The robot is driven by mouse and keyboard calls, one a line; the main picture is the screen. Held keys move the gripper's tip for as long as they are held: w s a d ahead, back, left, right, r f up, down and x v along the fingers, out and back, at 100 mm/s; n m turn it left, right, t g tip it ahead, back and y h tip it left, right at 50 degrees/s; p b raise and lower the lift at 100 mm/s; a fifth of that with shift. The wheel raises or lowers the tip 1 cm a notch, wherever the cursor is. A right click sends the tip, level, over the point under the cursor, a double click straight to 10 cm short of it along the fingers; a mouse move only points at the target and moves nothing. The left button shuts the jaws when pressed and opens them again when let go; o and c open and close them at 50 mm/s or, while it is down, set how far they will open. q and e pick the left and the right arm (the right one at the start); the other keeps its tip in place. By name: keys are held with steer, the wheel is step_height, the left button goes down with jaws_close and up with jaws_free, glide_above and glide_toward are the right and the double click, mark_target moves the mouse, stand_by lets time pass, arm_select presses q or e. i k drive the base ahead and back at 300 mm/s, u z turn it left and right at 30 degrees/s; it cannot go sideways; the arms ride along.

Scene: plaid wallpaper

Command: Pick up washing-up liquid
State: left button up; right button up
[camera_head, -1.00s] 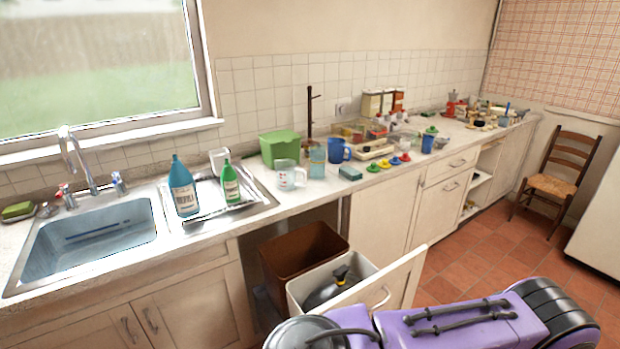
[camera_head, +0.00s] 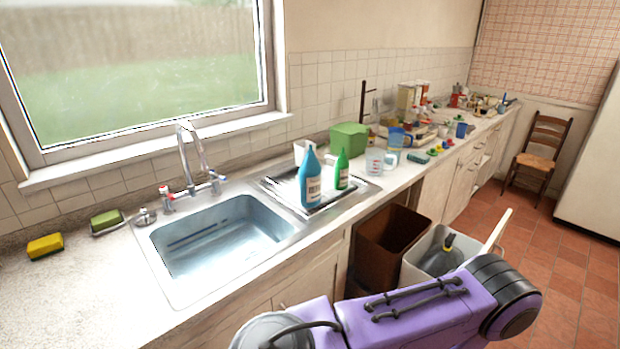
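Two bottles stand upright on the metal draining board (camera_head: 273,185), right of the sink. One is a tall blue bottle (camera_head: 309,183) with a white label. The other is a smaller green bottle (camera_head: 342,171) just behind and to its right. The labels are too small to read, so I cannot tell which is the washing-up liquid. Neither of my grippers is in view.
The sink (camera_head: 222,240) is empty. A yellow sponge (camera_head: 45,246) and a green soap bar (camera_head: 106,219) lie left of it. A brown bin (camera_head: 391,240) sits below the counter.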

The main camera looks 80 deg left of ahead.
mark_target(342, 165)
steer(key=k, duration=0.15)
steer(key=u, duration=1.15)
